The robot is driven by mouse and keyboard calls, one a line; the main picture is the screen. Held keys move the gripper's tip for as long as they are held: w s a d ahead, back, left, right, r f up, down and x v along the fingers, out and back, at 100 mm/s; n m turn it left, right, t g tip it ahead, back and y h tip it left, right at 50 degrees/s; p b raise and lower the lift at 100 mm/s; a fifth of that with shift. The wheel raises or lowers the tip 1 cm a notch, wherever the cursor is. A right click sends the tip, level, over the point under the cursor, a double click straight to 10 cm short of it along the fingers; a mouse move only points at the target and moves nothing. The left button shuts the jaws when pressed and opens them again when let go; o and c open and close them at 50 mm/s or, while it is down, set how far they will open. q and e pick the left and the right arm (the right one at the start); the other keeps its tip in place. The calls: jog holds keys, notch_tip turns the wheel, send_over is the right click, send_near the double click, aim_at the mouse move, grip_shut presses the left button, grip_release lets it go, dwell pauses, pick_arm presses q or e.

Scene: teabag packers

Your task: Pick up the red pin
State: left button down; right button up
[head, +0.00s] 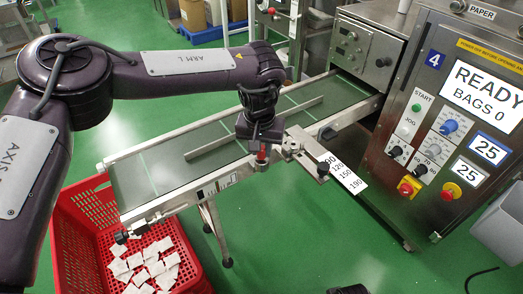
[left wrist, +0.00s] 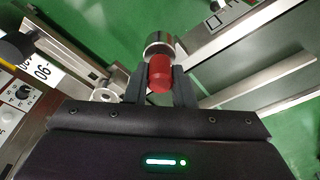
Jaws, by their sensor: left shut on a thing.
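The red pin (head: 262,154) is a small red knob at the near rail of the conveyor in the head view. In the left wrist view the red pin (left wrist: 160,74) stands between the two fingers, with a silver metal collar (left wrist: 160,45) beyond it. My left gripper (head: 262,148) points down over the rail and is shut on the red pin; in the left wrist view its fingers (left wrist: 159,84) touch the pin's sides. Whether the pin is still seated in the collar cannot be told. My right gripper is not in view.
The conveyor (head: 150,170) runs diagonally under my left arm. A bracket with a numbered scale (head: 345,178) juts out right of the gripper. A control panel (head: 440,130) stands at the right. A red crate (head: 75,235) with white teabags (head: 150,262) sits at lower left.

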pick_arm(q)
notch_tip(320, 180, up, 19)
jog(key=p, duration=0.2)
jog(key=shift+p, duration=0.35)
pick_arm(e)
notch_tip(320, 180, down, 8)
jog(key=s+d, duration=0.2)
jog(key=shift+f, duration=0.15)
pick_arm(q)
jog(key=shift+r, duration=0.1)
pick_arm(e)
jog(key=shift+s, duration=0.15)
pick_arm(q)
jog(key=shift+r+p, duration=0.55)
jog(key=shift+p, duration=0.35)
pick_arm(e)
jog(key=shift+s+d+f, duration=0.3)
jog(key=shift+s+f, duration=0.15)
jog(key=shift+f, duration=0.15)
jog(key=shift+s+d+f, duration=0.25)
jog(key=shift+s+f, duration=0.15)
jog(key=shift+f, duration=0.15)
